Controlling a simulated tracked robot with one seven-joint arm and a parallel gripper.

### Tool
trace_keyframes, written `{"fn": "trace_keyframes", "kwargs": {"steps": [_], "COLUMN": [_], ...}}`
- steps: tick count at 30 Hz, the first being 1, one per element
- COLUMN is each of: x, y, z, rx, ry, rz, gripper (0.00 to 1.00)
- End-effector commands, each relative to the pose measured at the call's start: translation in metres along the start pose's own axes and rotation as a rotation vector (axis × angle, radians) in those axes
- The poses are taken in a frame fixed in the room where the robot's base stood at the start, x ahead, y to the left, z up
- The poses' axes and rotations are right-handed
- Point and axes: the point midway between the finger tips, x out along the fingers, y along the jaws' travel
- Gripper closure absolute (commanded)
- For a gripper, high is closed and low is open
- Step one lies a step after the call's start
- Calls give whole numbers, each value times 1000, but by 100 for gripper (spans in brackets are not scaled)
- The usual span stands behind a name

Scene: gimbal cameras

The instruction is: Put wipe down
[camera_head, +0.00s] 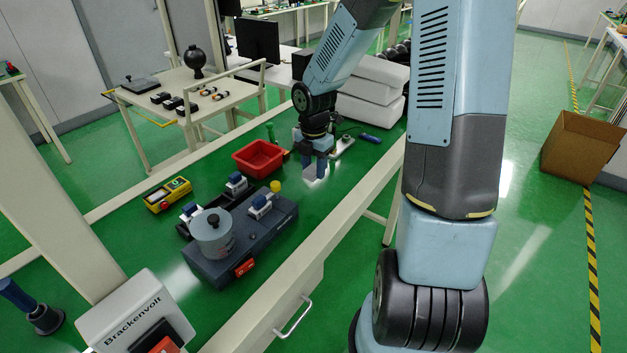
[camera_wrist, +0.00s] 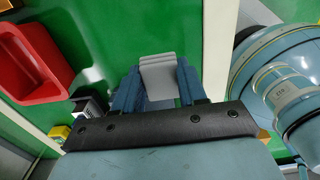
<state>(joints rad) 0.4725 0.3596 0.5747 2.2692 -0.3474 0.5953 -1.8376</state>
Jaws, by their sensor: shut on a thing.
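The wipe (camera_wrist: 159,78) is a light grey folded cloth between the two blue fingers of my gripper (camera_wrist: 158,92) in the wrist view. In the head view my gripper (camera_head: 315,168) points down over the green bench top, and the pale wipe (camera_head: 312,173) shows below and between its fingers. My gripper is shut on the wipe. The wipe's lower edge is close to the bench top (camera_head: 340,185); I cannot tell whether it touches.
A red bin (camera_head: 258,158) stands left of my gripper. A grey fixture (camera_head: 240,243) with a round metal part and a yellow box (camera_head: 167,194) are nearer. A blue-handled tool (camera_head: 370,138) and white cases (camera_head: 372,93) lie behind. Green bench right of the fixture is clear.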

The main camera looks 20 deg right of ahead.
Motion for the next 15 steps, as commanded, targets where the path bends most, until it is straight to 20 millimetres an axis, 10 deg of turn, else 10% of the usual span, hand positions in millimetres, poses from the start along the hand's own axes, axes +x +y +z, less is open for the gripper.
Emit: {"fn": "trace_keyframes", "kwargs": {"steps": [15], "x": [55], "y": [28], "z": [40], "rx": [0], "ry": [0], "rz": [0], "gripper": [87]}}
